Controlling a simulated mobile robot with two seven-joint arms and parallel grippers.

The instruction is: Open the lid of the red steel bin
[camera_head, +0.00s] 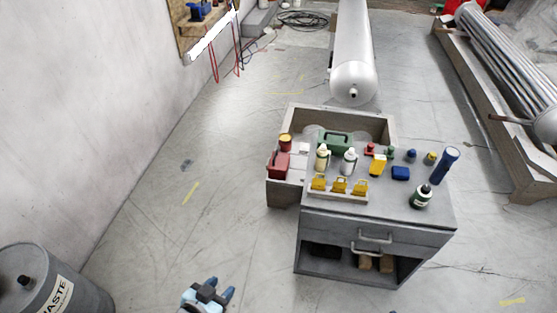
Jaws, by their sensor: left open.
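A grey cylindrical bin (72,295) with a white label reading "WASTE" stands at the lower left, partly cut off by the picture edge. Its round lid (40,262) with a black knob (25,281) looks shut. The bin looks grey, and I see no large red bin. My left gripper (221,286) shows at the bottom, with blue fingertips. It is open, empty and over bare floor, to the right of the bin and apart from it. My right gripper is not in view.
A pale wall (70,110) runs along the left. Floor between bin and bench is clear.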

